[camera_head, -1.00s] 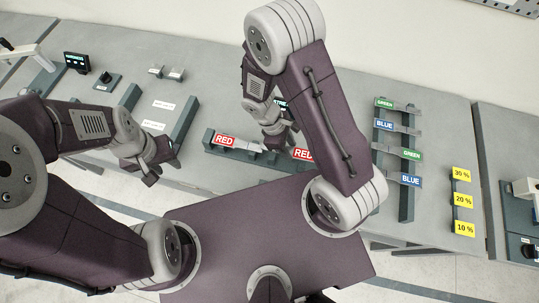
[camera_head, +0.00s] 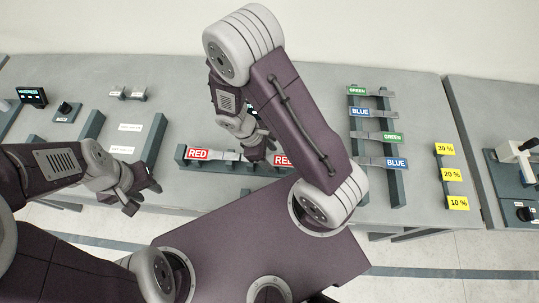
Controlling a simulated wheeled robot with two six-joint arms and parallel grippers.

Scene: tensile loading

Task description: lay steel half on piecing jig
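The piecing jig is a low dark bar (camera_head: 195,165) on the near part of the bench. A steel half (camera_head: 226,155) with a red "RED" label lies on its left part. A second "RED" label (camera_head: 283,160) shows on its right part, partly covered by my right arm; the piece under it is mostly hidden. My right gripper (camera_head: 257,152) points down over the middle of the jig, between the two labels. Its fingers are too small and overlapped to tell whether they hold anything. My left gripper (camera_head: 141,197) is open and empty at the bench's front edge, left of the jig.
A dark rack (camera_head: 397,190) at right carries several steel pieces with green and blue labels. Yellow 10, 20 and 30 % tags (camera_head: 451,174) stand further right. Dark blocks, white labels and a hardness display (camera_head: 32,97) are at left.

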